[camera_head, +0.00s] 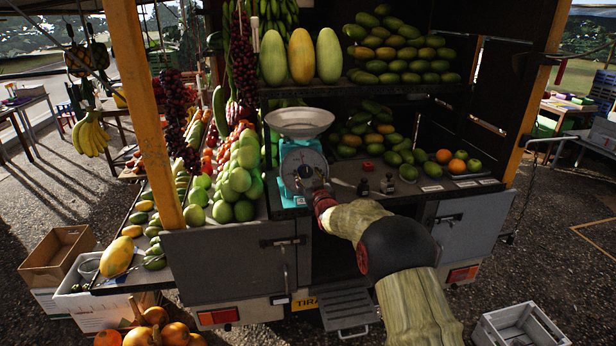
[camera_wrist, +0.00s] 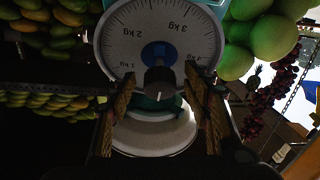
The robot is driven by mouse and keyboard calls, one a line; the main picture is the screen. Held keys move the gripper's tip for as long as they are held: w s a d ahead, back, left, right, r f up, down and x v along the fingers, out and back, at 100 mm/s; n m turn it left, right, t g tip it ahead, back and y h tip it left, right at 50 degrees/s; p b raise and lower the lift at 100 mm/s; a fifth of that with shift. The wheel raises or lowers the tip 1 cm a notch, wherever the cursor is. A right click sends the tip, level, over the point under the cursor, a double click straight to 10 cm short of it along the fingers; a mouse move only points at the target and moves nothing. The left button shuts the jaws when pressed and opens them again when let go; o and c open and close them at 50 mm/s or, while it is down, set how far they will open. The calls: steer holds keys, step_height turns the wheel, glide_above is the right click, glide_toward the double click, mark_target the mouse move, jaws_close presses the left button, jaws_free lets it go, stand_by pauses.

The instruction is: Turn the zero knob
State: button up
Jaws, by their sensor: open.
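A teal kitchen scale (camera_head: 290,178) with a white dial and a shallow metal pan (camera_head: 300,122) stands on the truck's counter. In the wrist view, which is upside down, the dial (camera_wrist: 125,45) fills the top, and the pan (camera_wrist: 150,140) is below it. The dark grey zero knob (camera_wrist: 158,82) sits between dial and pan. My gripper (camera_wrist: 159,75) is open, with one finger on each side of the knob and visible gaps between. In the head view my gripper (camera_head: 314,189) is at the scale's front and hides part of it; the knob cannot be made out there.
Green fruit (camera_head: 236,185) is piled close left of the scale. Small dark weights (camera_head: 364,187) and a red item (camera_head: 368,165) lie on the counter to its right. Mangoes (camera_head: 400,45) fill the shelf above. An orange post (camera_head: 146,110) stands at the left.

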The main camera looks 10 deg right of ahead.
steer(key=c, duration=0.3)
steer(key=c, duration=0.8)
steer(key=shift+c, duration=0.3)
